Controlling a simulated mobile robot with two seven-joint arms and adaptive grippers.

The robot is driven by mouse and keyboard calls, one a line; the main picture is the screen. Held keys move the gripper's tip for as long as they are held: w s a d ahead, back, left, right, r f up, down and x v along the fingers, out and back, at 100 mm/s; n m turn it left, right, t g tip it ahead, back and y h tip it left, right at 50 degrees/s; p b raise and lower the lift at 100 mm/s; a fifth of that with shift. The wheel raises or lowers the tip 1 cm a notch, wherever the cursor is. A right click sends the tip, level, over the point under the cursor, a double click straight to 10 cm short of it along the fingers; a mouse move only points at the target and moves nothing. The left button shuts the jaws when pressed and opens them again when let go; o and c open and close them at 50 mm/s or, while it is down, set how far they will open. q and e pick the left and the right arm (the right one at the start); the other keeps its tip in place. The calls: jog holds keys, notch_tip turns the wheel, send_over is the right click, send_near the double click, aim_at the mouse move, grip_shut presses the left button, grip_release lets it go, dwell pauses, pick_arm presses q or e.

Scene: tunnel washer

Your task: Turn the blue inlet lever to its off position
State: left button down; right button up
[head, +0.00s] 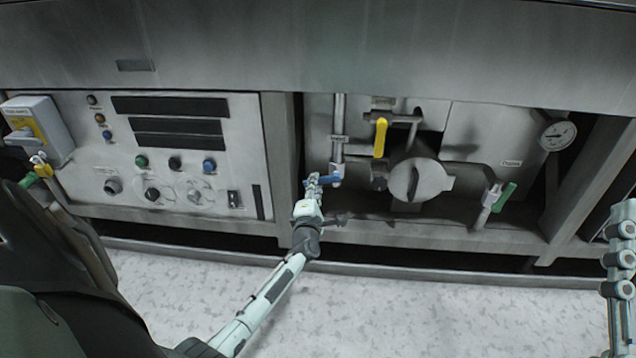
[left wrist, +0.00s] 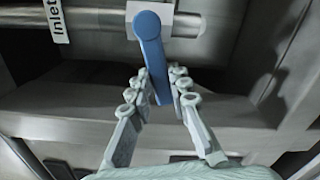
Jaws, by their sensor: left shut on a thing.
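The blue inlet lever (head: 329,179) sits at the lower end of a vertical pipe, and in the head view it points left from its pivot. It also shows in the left wrist view (left wrist: 152,48), with its round pivot end at the top and its arm reaching down between my fingers. My left gripper (head: 314,180) is shut on the lever's free end. In the left wrist view its two fingers (left wrist: 160,91) lie on either side of that end. At the right edge of the head view, part of my right arm shows; the state of its gripper is unclear.
An "Inlet" label (left wrist: 56,20) is on the pipe. A yellow lever (head: 380,138) and a round hatch (head: 418,180) are to the right. A green lever (head: 504,197) and a gauge (head: 557,135) are farther right. A control panel (head: 165,160) is left. The floor (head: 400,310) is clear.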

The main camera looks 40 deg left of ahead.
pick_arm(q)
jog(key=m+p, duration=0.1)
jog(key=m, duration=0.1)
jog(key=r+m+p, duration=0.1)
jog(key=shift+s+a+r+m, duration=0.1)
jog(key=shift+r+m, duration=0.2)
jog(key=shift+m, duration=0.1)
pick_arm(e)
notch_tip(320, 180, down, 10)
jog(key=w+d+g+h, duration=0.1)
jog(key=w+g+h, duration=0.1)
jog(key=g, duration=0.3)
jog(key=shift+w+r+g+h, duration=0.15)
jog(key=shift+w+g+h, duration=0.15)
jog(key=shift+w+g, duration=0.15)
pick_arm(q)
jog(key=c, duration=1.4)
grip_release()
jog(key=shift+r, duration=0.1)
jog(key=v, duration=1.2)
